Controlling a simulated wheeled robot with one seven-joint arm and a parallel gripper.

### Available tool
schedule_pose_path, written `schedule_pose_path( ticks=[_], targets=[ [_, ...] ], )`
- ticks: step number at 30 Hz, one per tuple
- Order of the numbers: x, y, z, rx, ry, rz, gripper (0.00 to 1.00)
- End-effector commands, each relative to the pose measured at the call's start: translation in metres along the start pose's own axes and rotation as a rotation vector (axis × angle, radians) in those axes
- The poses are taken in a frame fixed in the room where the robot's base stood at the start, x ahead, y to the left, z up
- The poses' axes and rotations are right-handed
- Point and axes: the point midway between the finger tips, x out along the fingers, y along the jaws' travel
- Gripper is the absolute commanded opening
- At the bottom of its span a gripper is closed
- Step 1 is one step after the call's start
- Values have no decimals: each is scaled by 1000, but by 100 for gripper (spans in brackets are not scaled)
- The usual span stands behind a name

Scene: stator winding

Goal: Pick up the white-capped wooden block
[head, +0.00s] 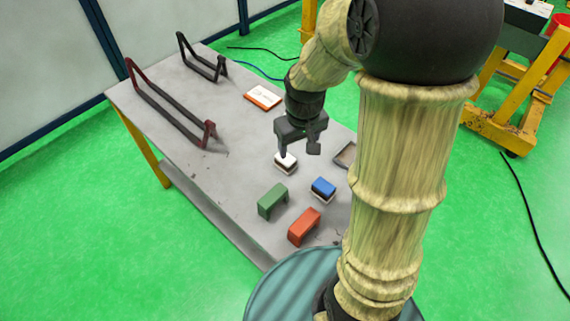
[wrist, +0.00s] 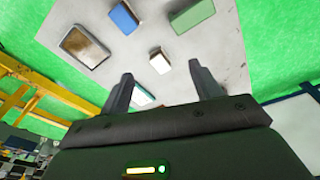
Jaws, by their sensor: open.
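The white-capped wooden block (head: 286,163) stands on the grey table, near its middle, in the head view. Its cap is white and its lower part is brownish. My gripper (head: 299,152) is open and empty, pointing down above the table close to this block. In the wrist view the small white-topped block (wrist: 159,61) shows just beyond the gap between the open fingertips (wrist: 161,70). It is apart from the fingers in that view. How high the fingers are above it is hard to tell.
A blue-topped block (head: 323,188), a green block (head: 272,201) and a red block (head: 304,227) stand nearby on the table. A shallow tray (head: 345,154) is partly hidden by my arm. Dark frames (head: 165,100) and an orange-white item (head: 262,96) lie farther back.

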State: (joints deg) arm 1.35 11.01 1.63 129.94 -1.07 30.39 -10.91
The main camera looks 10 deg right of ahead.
Motion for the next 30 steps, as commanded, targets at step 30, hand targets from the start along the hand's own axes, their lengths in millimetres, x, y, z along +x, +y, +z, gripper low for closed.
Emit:
schedule_pose_path(
  ticks=[30],
  targets=[
    [87,30,-116,-377,-143,-64,64]
  ],
)
